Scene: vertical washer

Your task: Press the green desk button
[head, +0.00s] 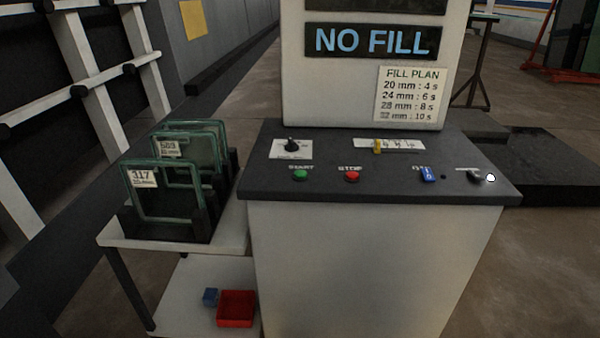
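The green button (300,175) sits near the left front of the dark desk top (262,189), below a label reading START. It is round and nothing covers it. A red button (352,176) labelled STOP sits to its right. Neither of my grippers shows in the head view, so their place relative to the button cannot be seen.
A NO FILL panel (371,41) stands behind. A white cart (116,234) with framed glass panes (165,190) stands left.

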